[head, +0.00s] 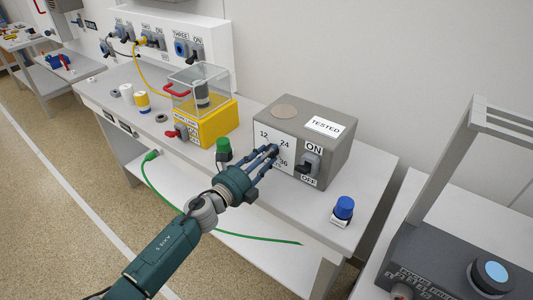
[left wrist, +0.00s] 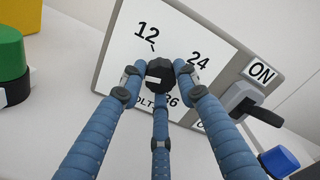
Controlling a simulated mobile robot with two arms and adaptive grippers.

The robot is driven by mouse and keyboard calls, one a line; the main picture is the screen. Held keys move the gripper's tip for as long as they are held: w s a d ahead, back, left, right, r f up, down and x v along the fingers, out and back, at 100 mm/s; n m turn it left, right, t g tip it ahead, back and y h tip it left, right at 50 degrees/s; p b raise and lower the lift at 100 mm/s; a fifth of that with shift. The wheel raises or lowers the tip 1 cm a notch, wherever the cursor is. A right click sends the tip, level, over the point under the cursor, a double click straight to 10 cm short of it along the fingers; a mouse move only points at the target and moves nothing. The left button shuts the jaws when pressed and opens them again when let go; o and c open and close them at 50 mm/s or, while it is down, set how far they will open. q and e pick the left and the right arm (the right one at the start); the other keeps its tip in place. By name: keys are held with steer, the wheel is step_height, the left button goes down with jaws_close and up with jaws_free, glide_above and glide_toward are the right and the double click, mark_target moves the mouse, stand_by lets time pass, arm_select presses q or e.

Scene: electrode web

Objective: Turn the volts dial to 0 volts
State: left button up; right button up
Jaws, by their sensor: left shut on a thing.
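The volts dial (left wrist: 160,73) is a small black knob with a white mark on its left part. It sits on a white plate (left wrist: 125,45) printed 12, 24 and 36, with "VOLTS" partly hidden below. No 0 can be made out. The plate is on the front of a grey box (head: 320,145) in the head view. My left gripper (head: 272,152) is at the plate. In the left wrist view its blue fingers (left wrist: 158,76) are shut around the dial from the left, right and below. My right gripper is not in view.
An ON/OFF lever (head: 308,163) is right beside the plate. A green button (head: 223,147) stands left of the box and a blue button (head: 343,208) to its right. A yellow box (head: 212,123) with a clear cover stands further left. A green cable (head: 180,212) hangs below.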

arm_select(q)
steer(key=n, duration=0.2)
steer(key=r+n+p, duration=0.1)
steer(key=n, duration=0.1)
steer(key=shift+w+a, duration=0.15)
steer(key=shift+w, duration=0.05)
steer(key=shift+f+n, duration=0.1)
steer(key=shift+n, duration=0.9)
steer(key=shift+p, duration=0.3)
steer(key=shift+a+f, duration=0.1)
steer(key=o, duration=0.9)
steer(key=shift+o, duration=1.3)
steer(key=shift+f, duration=0.2)
